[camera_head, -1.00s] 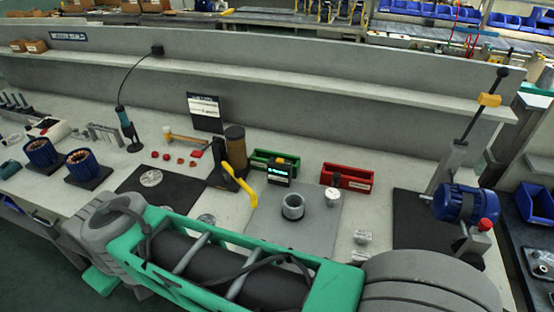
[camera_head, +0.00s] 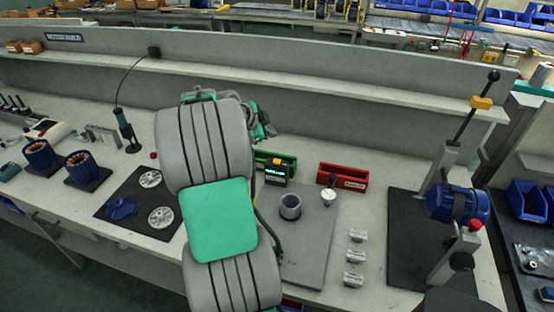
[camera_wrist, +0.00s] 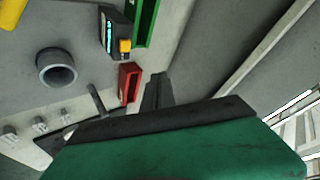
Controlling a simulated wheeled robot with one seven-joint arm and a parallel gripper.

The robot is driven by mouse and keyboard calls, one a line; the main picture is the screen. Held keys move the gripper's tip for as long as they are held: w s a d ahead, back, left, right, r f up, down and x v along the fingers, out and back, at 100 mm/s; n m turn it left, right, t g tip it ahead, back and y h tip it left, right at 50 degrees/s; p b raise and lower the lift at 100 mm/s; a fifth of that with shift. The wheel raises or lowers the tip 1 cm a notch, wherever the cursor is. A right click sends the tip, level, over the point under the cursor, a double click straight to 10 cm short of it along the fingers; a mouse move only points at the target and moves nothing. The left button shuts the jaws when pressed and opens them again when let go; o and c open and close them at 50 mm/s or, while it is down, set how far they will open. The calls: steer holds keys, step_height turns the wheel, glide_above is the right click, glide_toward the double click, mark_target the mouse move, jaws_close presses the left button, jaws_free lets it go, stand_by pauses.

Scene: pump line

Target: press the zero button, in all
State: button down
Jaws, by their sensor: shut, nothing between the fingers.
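A small black unit with a lit display (camera_head: 275,174) stands at the back of the grey plate, in front of a green bin. An orange button (camera_head: 277,161) sits on its top. In the wrist view the display unit (camera_wrist: 112,34) is at upper centre-left, with its orange button (camera_wrist: 125,46) facing the red bin. I cannot read any label on the button. My gripper (camera_wrist: 158,90) shows as a dark shut tip in the wrist view, below and right of the button and apart from it in the picture. In the head view my arm hides the fingertips.
A grey ring (camera_head: 290,207) stands on the grey plate (camera_head: 312,250). A dial gauge (camera_head: 328,195) stands near the red bin (camera_head: 343,177). The green bin (camera_head: 285,158) is behind the display. Several metal blocks (camera_head: 355,256) lie right of the plate. A blue motor (camera_head: 458,204) stands far right.

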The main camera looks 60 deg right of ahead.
steer(key=shift+s+d+m, duration=0.4)
steer(key=shift+s+d, duration=0.15)
steer(key=shift+s, duration=0.05)
steer(key=b, duration=0.4)
glide_above(275, 162)
step_height(275, 162, down, 8)
steer(key=shift+f, duration=0.5)
stand_by(1.3)
steer(key=shift+f+b, duration=0.4)
steer(key=shift+b, duration=0.5)
